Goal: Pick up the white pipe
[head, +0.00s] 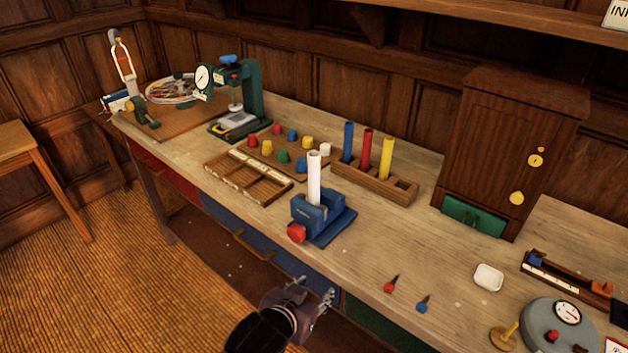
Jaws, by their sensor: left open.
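The white pipe (314,178) stands upright in the blue vise (325,219) near the front edge of the workbench. Its lower end is hidden between the vise jaws. My left gripper (315,292) is low in the head view, in front of the bench edge, below and apart from the vise and pipe. It is open, and I see nothing between its fingers. My right gripper is not in view.
A wooden rack (401,189) with blue, red and yellow pipes stands behind the vise. A divided wooden tray (232,181) and a board of coloured knobs lie left. Two small pointed tools, a white dish (488,277) and a round gauge (560,330) lie right.

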